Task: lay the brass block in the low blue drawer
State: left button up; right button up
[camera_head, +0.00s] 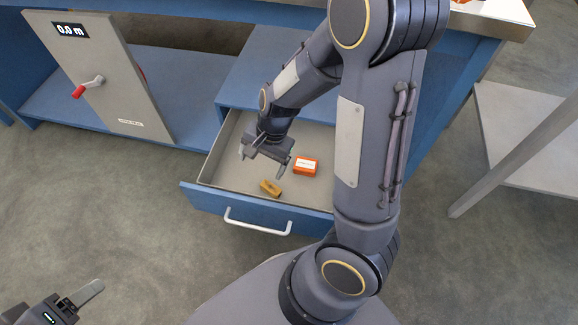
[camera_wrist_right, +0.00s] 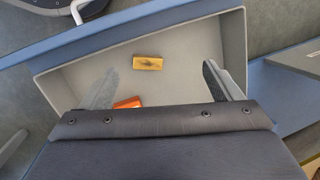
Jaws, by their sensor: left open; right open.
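The low blue drawer (camera_head: 262,212) is pulled out, with a white bar handle on its front. The brass block (camera_head: 271,187) lies on the drawer floor near the front, and it also shows in the right wrist view (camera_wrist_right: 147,62). My right gripper (camera_head: 262,166) is open above the drawer, with empty space between its fingers, apart from the block. In the right wrist view its two fingers (camera_wrist_right: 160,85) are spread wide. My left gripper (camera_head: 80,305) is low at the left corner, away from the drawer; only part of it shows.
An orange box (camera_head: 306,167) with a white label lies in the drawer, right of the block. A grey panel (camera_head: 97,72) with a red-tipped handle stands at the left. A grey shelf (camera_head: 530,135) is at the right. The floor before the drawer is clear.

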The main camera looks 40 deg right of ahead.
jog(key=s+r+n+t+y, duration=0.1)
jog(key=s+r+n+t, duration=0.3)
jog(key=s+r+n, duration=0.6)
jog(key=shift+s+a+r+t, duration=0.3)
jog(key=shift+s+a+r, duration=0.15)
jog(key=shift+s+r, duration=2.15)
jog(key=shift+w+r, duration=0.35)
jog(key=shift+w, duration=0.05)
